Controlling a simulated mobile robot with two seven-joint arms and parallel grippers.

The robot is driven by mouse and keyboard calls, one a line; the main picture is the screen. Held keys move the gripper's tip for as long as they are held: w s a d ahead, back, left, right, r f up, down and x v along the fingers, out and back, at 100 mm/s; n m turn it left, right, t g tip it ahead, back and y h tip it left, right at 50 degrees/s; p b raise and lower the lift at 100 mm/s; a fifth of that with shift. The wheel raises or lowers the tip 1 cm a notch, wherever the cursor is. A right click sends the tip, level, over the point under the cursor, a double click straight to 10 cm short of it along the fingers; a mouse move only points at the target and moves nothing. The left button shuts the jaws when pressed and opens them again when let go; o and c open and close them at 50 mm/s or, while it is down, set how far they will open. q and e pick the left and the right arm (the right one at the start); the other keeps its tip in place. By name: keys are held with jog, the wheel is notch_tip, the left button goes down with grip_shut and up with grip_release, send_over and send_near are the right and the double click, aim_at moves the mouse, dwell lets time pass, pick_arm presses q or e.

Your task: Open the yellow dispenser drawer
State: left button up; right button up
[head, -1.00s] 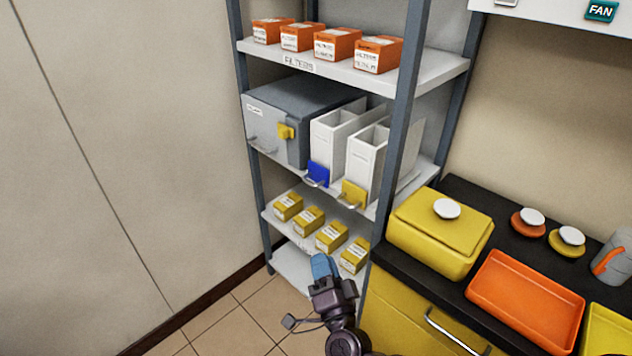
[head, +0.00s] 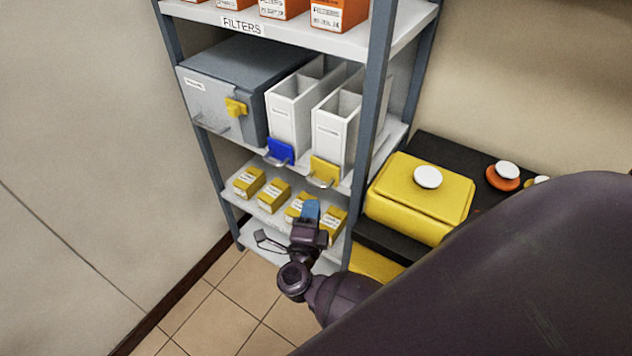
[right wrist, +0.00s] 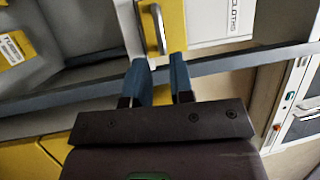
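The yellow dispenser is a tall white open-topped box (head: 337,125) on the middle shelf. The yellow drawer front (head: 325,170) with its metal handle is at its lower front and looks shut. My right gripper (head: 311,209) is below the drawer in the head view. In the right wrist view its blue fingers (right wrist: 161,78) are apart with nothing between them, just short of the handle. My left gripper is out of view.
A similar dispenser with a blue front (head: 279,152) stands directly left. A grey cabinet (head: 215,95) is further left. Yellow boxes (head: 249,182) sit on the shelf below. A blue-grey shelf post (head: 370,110) and a yellow lidded box (head: 420,197) are to the right.

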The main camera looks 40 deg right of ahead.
aim_at(317, 184)
jog(key=x, duration=0.7)
jog(key=shift+w+d+p, duration=0.2)
jog(key=shift+w+p, duration=0.1)
jog(key=shift+p, duration=0.05)
jog(key=shift+c, duration=0.3)
grip_shut()
